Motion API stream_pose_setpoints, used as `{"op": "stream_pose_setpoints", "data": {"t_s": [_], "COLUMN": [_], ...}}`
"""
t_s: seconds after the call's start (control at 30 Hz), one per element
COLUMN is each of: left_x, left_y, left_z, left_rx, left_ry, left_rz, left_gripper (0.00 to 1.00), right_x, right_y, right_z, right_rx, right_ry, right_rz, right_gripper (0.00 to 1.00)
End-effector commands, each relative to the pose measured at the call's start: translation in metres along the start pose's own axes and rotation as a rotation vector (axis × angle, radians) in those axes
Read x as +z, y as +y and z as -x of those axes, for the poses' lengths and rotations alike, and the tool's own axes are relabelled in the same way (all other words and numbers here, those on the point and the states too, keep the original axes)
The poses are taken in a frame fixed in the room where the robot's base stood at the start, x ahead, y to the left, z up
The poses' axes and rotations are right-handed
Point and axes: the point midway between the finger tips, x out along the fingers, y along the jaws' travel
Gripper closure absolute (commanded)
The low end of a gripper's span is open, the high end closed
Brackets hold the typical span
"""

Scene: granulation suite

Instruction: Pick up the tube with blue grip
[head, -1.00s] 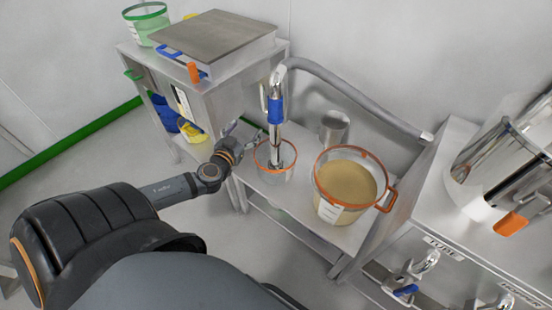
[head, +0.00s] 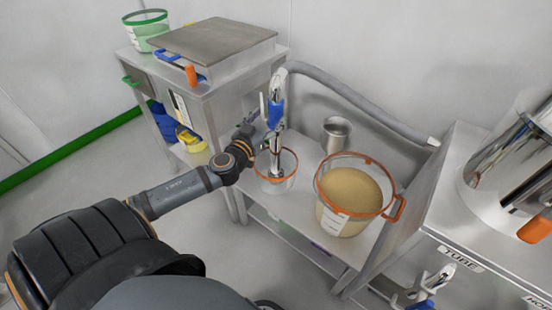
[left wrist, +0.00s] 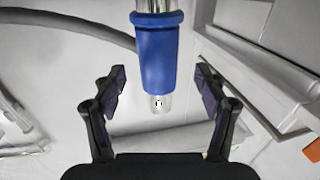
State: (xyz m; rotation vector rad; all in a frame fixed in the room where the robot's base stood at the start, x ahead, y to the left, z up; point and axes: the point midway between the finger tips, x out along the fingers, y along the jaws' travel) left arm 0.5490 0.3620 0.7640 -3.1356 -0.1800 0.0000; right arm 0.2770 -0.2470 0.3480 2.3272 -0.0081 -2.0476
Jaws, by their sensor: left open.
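The metal tube with a blue grip (head: 275,112) stands upright, its lower end in a clear container with an orange rim (head: 277,180) on the steel table. A grey hose runs from its top. In the left wrist view the blue grip (left wrist: 158,55) hangs between the two fingers, with a shiny metal end below it. My left gripper (head: 262,122) is open at the height of the grip. In the left wrist view its two dark fingers (left wrist: 160,95) stand apart on either side, with gaps to the grip. My right gripper is not in view.
A larger orange-rimmed bucket of tan powder (head: 350,198) stands to the right of the tube, with a metal cup (head: 336,134) behind. The grey hose (head: 355,95) runs along the wall. A steel cabinet with a scale (head: 215,45) stands at the left.

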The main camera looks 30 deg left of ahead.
Motion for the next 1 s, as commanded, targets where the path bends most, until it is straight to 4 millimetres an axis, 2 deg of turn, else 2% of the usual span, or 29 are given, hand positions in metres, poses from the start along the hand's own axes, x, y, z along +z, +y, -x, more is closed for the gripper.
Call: {"op": "stream_pose_setpoints", "data": {"t_s": [0.23,0.4,0.67,1.0], "left_x": [-0.002,-0.002,-0.001,-0.001], "left_y": [0.002,0.002,0.003,0.003], "left_z": [-0.031,-0.049,-0.051,-0.051], "left_rx": [-0.003,-0.001,0.001,0.001], "left_ry": [0.005,0.001,-0.001,-0.001], "left_rz": [0.010,0.005,0.000,0.000], "left_gripper": [0.27,0.27,0.27,0.72], "right_x": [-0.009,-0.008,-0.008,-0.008], "right_y": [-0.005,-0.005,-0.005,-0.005], "right_z": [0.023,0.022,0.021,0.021], "right_rx": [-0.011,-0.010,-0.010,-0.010], "right_ry": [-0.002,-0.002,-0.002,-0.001], "right_rz": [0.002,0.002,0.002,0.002], "right_gripper": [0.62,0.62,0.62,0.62]}}
